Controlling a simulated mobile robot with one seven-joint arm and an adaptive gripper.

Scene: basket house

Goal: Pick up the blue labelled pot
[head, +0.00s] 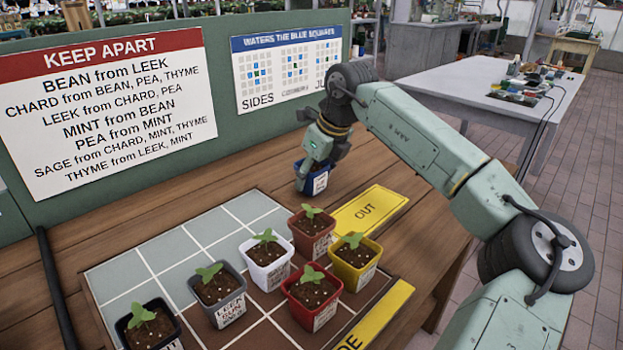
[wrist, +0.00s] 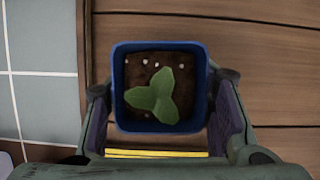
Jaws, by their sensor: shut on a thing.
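The blue labelled pot (head: 316,182) stands at the far end of the wooden table in the head view, beyond the yellow OUT plate. Its white label faces the camera, but the text is too small to read. My gripper (head: 312,164) reaches down over it from above. In the wrist view the blue pot (wrist: 117,88) holds dark soil with white specks and a green seedling. The fingers of my gripper (wrist: 160,105) are on both sides of the pot and shut on it. I cannot tell whether the pot's base touches the table.
A grey tiled tray (head: 140,262) holds several potted seedlings, in black, grey, white, red, brown-red and yellow pots. The yellow OUT plate (head: 368,210) lies beside it. A KEEP APART sign (head: 105,110) and a blue-headed sign (head: 285,68) hang on the green back panel.

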